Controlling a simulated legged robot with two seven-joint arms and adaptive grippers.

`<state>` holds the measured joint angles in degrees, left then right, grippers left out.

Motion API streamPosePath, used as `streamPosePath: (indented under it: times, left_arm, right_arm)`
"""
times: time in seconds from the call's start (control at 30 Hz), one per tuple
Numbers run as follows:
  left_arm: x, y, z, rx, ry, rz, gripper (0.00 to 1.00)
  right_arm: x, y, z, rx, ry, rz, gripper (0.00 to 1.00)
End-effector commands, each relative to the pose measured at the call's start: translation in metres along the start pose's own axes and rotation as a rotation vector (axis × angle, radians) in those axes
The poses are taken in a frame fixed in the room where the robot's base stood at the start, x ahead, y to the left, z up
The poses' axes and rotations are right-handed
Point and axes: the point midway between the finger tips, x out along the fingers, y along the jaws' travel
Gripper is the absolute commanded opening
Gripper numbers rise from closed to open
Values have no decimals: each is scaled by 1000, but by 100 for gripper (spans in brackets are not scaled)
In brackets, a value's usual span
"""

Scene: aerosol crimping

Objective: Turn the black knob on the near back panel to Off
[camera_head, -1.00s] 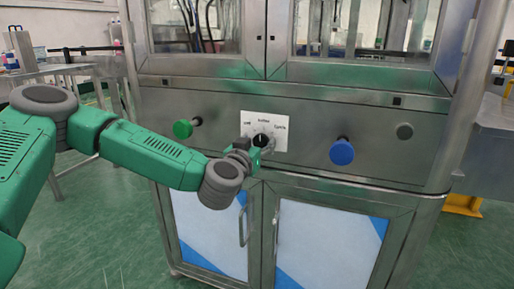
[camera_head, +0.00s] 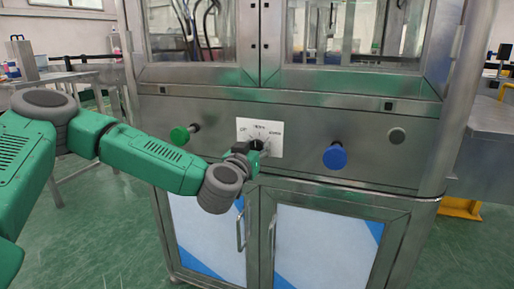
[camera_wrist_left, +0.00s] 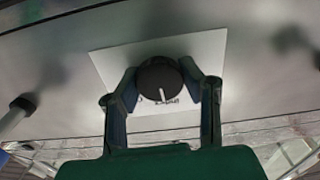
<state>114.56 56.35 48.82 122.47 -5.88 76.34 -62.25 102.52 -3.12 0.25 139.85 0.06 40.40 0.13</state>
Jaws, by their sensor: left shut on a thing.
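The black knob (camera_head: 257,144) sits on a white label plate (camera_head: 273,129) on the grey metal panel. The plate has marks and lettering around the knob, too blurred to read surely. In the left wrist view the round black knob (camera_wrist_left: 160,79) has a white pointer line aimed toward the bottom of that picture. My left gripper (camera_head: 248,149) is shut on the knob, with one finger on each side of it; its fingers also show in the left wrist view (camera_wrist_left: 160,92). The gripper partly covers the knob and plate in the head view. My right gripper is not in view.
A dark round cap (camera_head: 397,136) is farther right. Cabinet doors with handles (camera_head: 240,230) are below. A table (camera_head: 75,78) stands at the left.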

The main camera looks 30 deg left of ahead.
Motion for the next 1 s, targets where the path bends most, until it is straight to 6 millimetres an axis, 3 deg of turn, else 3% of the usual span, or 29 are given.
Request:
streamPosePath:
  times: [0.5, 1.0]
  left_arm:
    - [-2, 0, 6, -380, -19, 0, 5]
    - [-2, 1, 9, -742, -22, -3, 5]
  right_arm:
    - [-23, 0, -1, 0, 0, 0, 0]
    - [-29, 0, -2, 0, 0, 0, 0]
